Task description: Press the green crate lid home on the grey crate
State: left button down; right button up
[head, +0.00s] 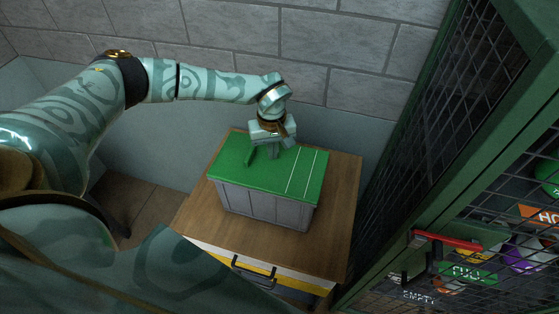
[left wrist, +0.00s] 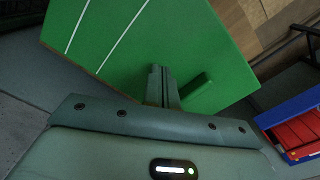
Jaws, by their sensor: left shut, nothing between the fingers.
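The green crate lid (head: 230,168) lies on top of the grey crate (head: 262,205), which stands on a small wooden cabinet. The lid has two white lines and a raised green handle bar. My left gripper (head: 272,154) is shut and empty, pointing down at the far part of the lid, right beside the handle. In the left wrist view the shut fingertips (left wrist: 160,75) meet or nearly meet the lid surface (left wrist: 135,50); I cannot tell if they touch. Whether the lid is fully seated is hard to tell. My right gripper is not in view.
The wooden cabinet top (head: 340,190) has bare room to the right of the crate. A green mesh cage (head: 440,110) with a red handle (head: 447,240) stands at the right. A grey block wall is behind. A blue bin (left wrist: 290,118) with red contents shows in the left wrist view.

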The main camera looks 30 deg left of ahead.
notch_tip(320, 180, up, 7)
jog(key=p, duration=0.6)
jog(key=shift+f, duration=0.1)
dwell(0.3)
